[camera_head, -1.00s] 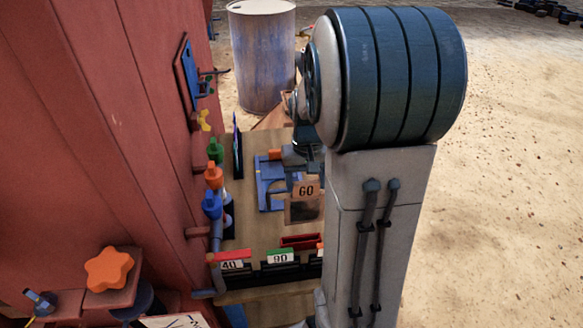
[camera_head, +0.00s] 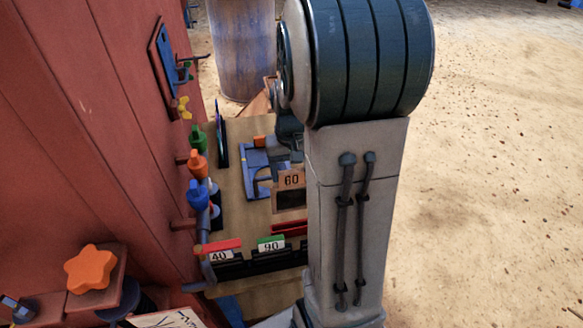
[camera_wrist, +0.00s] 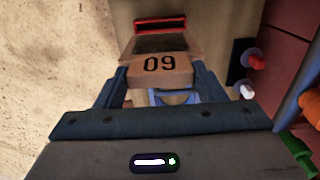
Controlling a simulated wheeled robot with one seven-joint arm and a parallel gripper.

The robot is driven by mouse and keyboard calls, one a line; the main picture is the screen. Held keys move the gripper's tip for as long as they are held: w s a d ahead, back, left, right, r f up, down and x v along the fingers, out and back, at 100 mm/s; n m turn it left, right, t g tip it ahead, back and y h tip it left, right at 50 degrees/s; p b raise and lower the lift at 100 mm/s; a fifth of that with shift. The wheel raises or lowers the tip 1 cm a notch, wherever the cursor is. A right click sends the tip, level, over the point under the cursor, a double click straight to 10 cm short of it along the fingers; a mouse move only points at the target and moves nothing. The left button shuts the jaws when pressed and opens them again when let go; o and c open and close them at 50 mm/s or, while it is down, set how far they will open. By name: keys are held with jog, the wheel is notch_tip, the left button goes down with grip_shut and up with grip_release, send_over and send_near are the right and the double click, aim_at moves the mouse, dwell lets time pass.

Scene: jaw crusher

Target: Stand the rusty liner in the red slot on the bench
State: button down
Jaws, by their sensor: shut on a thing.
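The rusty liner (camera_head: 291,190) is a brown block marked 60. My gripper (camera_wrist: 160,78) is shut on it, one dark finger at each side. In the wrist view the liner (camera_wrist: 160,68) shows its number upside down. In the head view my arm hides most of the gripper. The red slot (camera_head: 288,228) is on the bench just in front of the liner and partly behind my arm. In the wrist view the red slot (camera_wrist: 167,25) lies beyond the liner, apart from it in the picture. The liner's height above the bench is unclear.
Slots marked 40 (camera_head: 220,256) and 90 (camera_head: 270,244) line the bench's near edge. A blue fixture (camera_head: 253,180) stands behind the liner. Green, orange and blue (camera_head: 198,196) knobs stick out from the red wall at the left. A barrel (camera_head: 240,50) stands beyond the bench.

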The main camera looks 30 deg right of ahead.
aim_at(291, 202)
jog(key=shift+f+b, duration=1.05)
jog(key=shift+f, duration=0.55)
jog(key=shift+f+b, duration=0.35)
jog(key=shift+f, duration=0.1)
jog(key=shift+f+b, duration=1.2)
jog(key=shift+f, duration=0.6)
jog(key=shift+f+b, duration=0.35)
jog(key=shift+b, duration=0.1)
jog(key=shift+f+b, duration=1.65)
jog(key=shift+f, duration=0.45)
jog(key=shift+c, duration=1.2)
grip_release()
jog(key=shift+f, duration=0.1)
